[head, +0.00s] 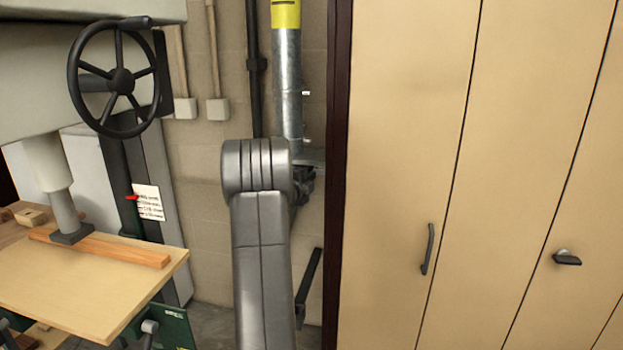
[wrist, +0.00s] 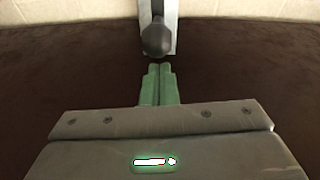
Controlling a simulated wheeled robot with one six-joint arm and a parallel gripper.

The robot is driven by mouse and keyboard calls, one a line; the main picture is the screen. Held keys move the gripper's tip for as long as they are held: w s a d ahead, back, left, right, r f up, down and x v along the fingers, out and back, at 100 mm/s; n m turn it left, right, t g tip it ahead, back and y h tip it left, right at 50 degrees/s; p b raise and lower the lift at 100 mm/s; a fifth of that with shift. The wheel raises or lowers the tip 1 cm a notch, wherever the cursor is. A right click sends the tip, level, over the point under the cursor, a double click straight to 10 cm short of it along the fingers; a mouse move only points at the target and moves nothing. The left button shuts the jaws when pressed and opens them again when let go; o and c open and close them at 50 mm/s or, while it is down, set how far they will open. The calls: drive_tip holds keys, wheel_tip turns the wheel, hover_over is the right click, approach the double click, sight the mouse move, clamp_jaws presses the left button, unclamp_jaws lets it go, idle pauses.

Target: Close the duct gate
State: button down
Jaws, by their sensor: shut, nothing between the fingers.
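The galvanized metal duct (head: 289,85) runs down the back wall in the head view, with a yellow band near its top. A grey plate-like part (head: 309,156), perhaps the duct gate, shows at its lower end, partly hidden by my arm. In the wrist view a dark rounded knob (wrist: 156,39) stands in front of a light grey metal strip (wrist: 172,22). My gripper (wrist: 159,67) has its green fingers together and empty, with their tips just short of the knob in the picture. I cannot tell whether they touch it. How far the gate is open is not visible.
A tan cabinet (head: 400,130) with dark handles fills the right side. At left stand a machine with a black handwheel (head: 121,81) and a wooden board (head: 90,290). A dark pipe (head: 254,70) and two conduits run along the block wall.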

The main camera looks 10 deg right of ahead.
drive_tip(key=w+a+p, duration=0.3)
drive_tip(key=w+a, duration=0.2)
drive_tip(key=a, duration=0.7)
drive_tip(key=shift+w+a+p, duration=0.15)
drive_tip(key=shift+a+p, duration=0.2)
drive_tip(key=shift+p, duration=0.05)
drive_tip(key=shift+d, duration=0.1)
